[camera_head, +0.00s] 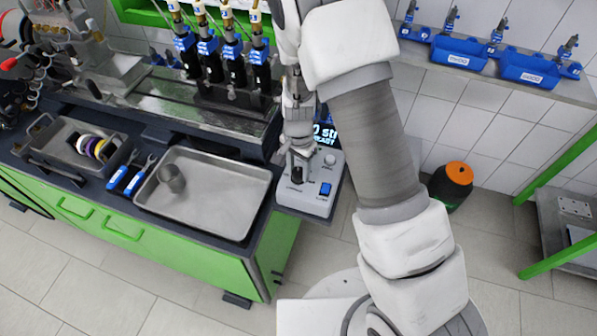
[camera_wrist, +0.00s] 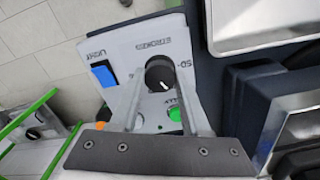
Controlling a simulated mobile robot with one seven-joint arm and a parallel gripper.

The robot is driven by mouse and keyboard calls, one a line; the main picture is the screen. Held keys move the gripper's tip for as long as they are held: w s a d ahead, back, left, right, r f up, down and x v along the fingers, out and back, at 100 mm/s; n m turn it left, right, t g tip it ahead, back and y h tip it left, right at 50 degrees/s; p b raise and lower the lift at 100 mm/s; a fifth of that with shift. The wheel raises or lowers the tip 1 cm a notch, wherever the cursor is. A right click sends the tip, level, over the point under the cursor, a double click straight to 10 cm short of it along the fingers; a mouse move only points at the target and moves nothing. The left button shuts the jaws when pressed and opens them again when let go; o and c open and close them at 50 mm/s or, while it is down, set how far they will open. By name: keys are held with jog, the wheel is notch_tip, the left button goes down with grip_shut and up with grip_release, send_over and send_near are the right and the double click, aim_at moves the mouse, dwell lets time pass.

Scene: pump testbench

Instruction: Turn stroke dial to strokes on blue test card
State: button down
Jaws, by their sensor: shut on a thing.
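The stroke dial (camera_wrist: 160,73) is a round black knob with a pale pointer mark, on a light grey control box (camera_wrist: 130,55) near lettering that reads "STROKES". My gripper (camera_wrist: 161,78) has one finger on each side of the dial and is shut on it. In the head view my gripper (camera_head: 297,172) points down over the left part of the control box (camera_head: 310,203) and mostly hides the dial. I cannot make out a blue test card.
A blue button (camera_wrist: 104,75) marked "LIGHT" and a green button (camera_wrist: 176,115) sit close to the dial. A metal tray (camera_head: 205,205) with a grey cup (camera_head: 172,178) lies left of the box. An orange-topped dark container (camera_head: 452,184) stands to the right.

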aim_at(299, 172)
jog(key=n+b, duration=0.3)
jog(key=n, duration=0.3)
jog(key=shift+f, duration=0.1)
jog(key=n+b, duration=0.2)
jog(key=n, duration=0.4)
jog(key=shift+n+b, duration=0.3)
dwell(0.3)
jog(key=shift+c, duration=1.8)
grip_release()
notch_tip(299, 172, up, 18)
jog(key=shift+f+p, duration=0.15)
jog(key=shift+p, duration=0.2)
